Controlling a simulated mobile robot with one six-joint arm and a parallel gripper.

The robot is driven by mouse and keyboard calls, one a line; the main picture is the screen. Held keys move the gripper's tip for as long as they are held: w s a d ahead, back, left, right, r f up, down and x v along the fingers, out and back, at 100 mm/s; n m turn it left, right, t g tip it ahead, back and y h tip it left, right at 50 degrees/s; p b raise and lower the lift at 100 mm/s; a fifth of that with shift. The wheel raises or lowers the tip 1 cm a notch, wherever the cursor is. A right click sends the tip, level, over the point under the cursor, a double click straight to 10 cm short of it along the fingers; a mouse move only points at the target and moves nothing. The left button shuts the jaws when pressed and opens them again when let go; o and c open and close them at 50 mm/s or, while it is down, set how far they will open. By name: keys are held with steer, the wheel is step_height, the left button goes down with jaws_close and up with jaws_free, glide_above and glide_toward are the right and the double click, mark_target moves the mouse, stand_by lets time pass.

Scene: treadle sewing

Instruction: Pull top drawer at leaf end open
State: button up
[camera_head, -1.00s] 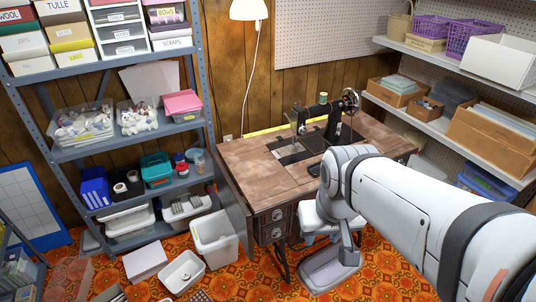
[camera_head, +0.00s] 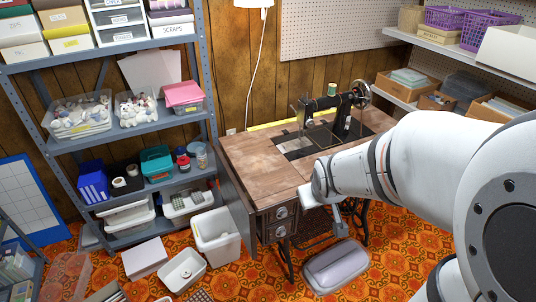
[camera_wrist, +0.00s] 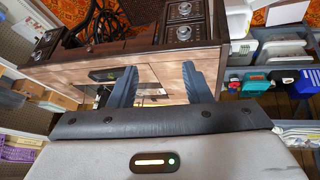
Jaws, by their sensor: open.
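The sewing table's leaf end carries two stacked dark drawers with round metal pulls. The top drawer (camera_head: 282,212) looks shut, just under the tabletop beside the hanging leaf (camera_head: 236,215). The lower drawer (camera_head: 277,232) also looks shut. In the wrist view, which is upside down, the top drawer (camera_wrist: 183,34) lies beyond the fingers. My gripper (camera_wrist: 160,84) is open and empty, its two dark fingers apart across the view of the wooden tabletop (camera_wrist: 75,72). In the head view my arm comes from the right and its wrist is right of the drawers, apart from the pulls.
A black sewing machine (camera_head: 338,112) stands on the table. A white bin (camera_head: 215,237) stands on the floor left of the drawers. A grey padded object (camera_head: 336,265) is on the floor below my wrist.

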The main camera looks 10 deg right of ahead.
steer(key=w+d+f+n+t+y+b, duration=0.1)
steer(key=w+f+n+t+b, duration=0.15)
steer(key=w+f, duration=0.35)
steer(key=w+f+n+t+y+b, duration=0.1)
steer(key=w+f+t+b, duration=0.15)
steer(key=f, duration=0.55)
steer(key=t+y+b, duration=0.5)
steer(key=t+b, duration=0.1)
steer(key=b, duration=0.2)
glide_toward(285, 215)
steer(key=shift+n, duration=0.35)
steer(key=b+x, duration=0.2)
steer(key=b, duration=0.4)
steer(key=b+x, duration=0.3)
steer(key=b, duration=0.4)
steer(key=shift+w+a+f, duration=0.15)
steer(key=shift+a+f, duration=0.1)
steer(key=shift+w+a+r, duration=0.1)
steer(key=shift+w+r, duration=0.05)
steer(key=shift+w, duration=0.15)
steer(key=shift+x, duration=1.05)
steer(key=shift+r, duration=0.1)
steer(key=shift+c, duration=0.5)
jaws_close()
